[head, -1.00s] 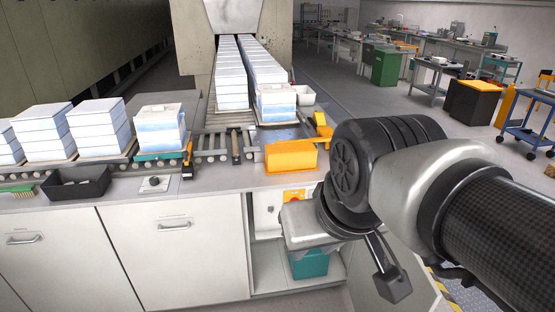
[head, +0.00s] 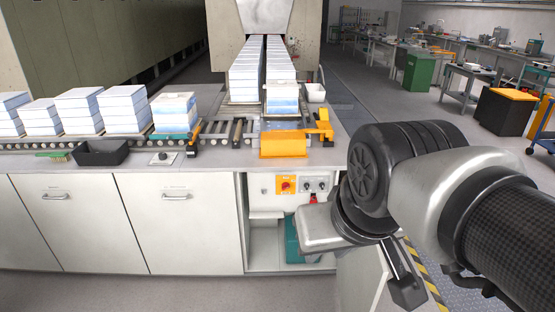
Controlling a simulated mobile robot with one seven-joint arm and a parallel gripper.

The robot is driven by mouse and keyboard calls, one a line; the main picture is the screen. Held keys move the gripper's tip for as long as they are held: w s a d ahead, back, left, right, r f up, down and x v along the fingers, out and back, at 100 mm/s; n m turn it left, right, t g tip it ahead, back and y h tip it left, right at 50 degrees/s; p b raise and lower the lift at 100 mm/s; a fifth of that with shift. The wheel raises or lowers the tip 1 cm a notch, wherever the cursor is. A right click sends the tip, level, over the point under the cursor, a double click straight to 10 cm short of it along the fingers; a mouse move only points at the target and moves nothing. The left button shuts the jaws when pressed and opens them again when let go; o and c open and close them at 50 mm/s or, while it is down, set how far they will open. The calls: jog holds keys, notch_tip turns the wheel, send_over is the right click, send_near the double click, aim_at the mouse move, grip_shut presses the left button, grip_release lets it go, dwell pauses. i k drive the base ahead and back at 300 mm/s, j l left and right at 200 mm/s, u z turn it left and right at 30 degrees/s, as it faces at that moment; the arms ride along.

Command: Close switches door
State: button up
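The switch compartment stands open under the counter, to the left of my gripper. A pale panel, apparently the switches door (head: 358,278), stands swung outward at the compartment's right side, partly hidden by my arm. My gripper (head: 404,286) is at the lower right, pointing down, close to this panel in the picture. One dark finger shows clearly; I cannot tell whether the gripper touches the panel or how wide it is open.
A teal container (head: 292,243) sits low inside the compartment. Closed white cabinet doors (head: 180,225) are to the left. Above, the counter carries rollers, white block stacks (head: 78,110) and an orange box (head: 283,144). Bare floor (head: 180,292) lies in front.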

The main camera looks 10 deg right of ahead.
aim_at(362, 274)
jog(key=k+l, duration=0.1)
jog(key=l, duration=0.25)
jog(key=l+u, duration=0.1)
jog(key=l, duration=0.25)
jog(key=k+l, duration=0.15)
jog(key=l, duration=0.25)
jog(key=i+l+u, duration=0.1)
jog(key=l, duration=1)
jog(key=k+l, duration=0.15)
jog(key=k, duration=0.15)
jog(key=k+l, duration=0.15)
jog(key=k, duration=0.15)
jog(key=i+j, duration=0.9)
jog(key=i, duration=0.15)
